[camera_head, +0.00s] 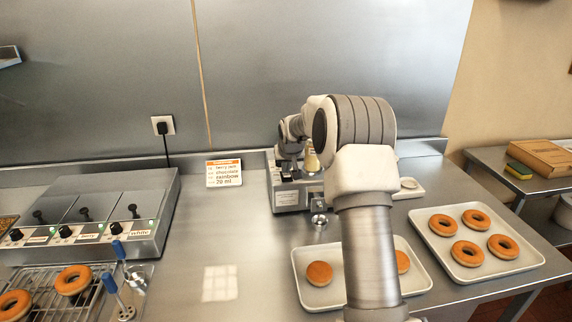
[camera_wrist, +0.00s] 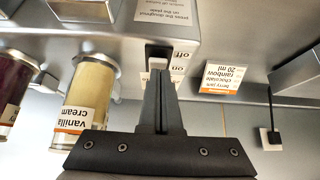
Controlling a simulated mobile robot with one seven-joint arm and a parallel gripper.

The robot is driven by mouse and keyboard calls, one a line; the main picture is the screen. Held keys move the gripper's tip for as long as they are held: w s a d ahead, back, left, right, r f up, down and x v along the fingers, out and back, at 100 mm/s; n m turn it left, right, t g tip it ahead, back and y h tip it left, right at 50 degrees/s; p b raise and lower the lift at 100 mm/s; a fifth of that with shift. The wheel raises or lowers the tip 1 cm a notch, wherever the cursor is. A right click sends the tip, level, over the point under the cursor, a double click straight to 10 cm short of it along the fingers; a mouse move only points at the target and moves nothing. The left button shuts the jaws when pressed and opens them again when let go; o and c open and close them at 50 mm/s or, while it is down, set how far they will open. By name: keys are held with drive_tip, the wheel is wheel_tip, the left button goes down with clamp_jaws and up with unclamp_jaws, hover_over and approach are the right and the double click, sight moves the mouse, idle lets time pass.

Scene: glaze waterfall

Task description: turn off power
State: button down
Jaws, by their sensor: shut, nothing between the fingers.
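The wrist view is upside down. My gripper (camera_wrist: 160,76) is shut and empty, its fingertips at the switch, touching it or very close; I cannot tell which, nor the switch's position. In the head view the machine (camera_head: 287,199) stands at the back of the counter, partly hidden by my arm, and my gripper (camera_head: 287,172) is over its left part.
A vanilla cream jar (camera_wrist: 88,90) stands close beside my gripper in the wrist view. A recipe card (camera_head: 223,173) stands left of the machine. A warmer with several lids (camera_head: 165,205) and a wall plug (camera_head: 162,125) are at left.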

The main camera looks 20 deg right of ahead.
drive_tip(key=shift+f, duration=0.1)
drive_tip(key=shift+s+f+b, duration=0.1)
drive_tip(key=shift+f+b, duration=0.25)
drive_tip(key=shift+b, duration=0.8)
drive_tip(key=shift+s+f+t+b, duration=0.1)
drive_tip(key=shift+f+t+b, duration=0.3)
drive_tip(key=shift+b, duration=0.75)
drive_tip(key=shift+r+p, duration=0.35)
drive_tip(key=shift+r, duration=0.15)
drive_tip(key=shift+r+p, duration=0.45)
drive_tip(key=shift+r, duration=0.35)
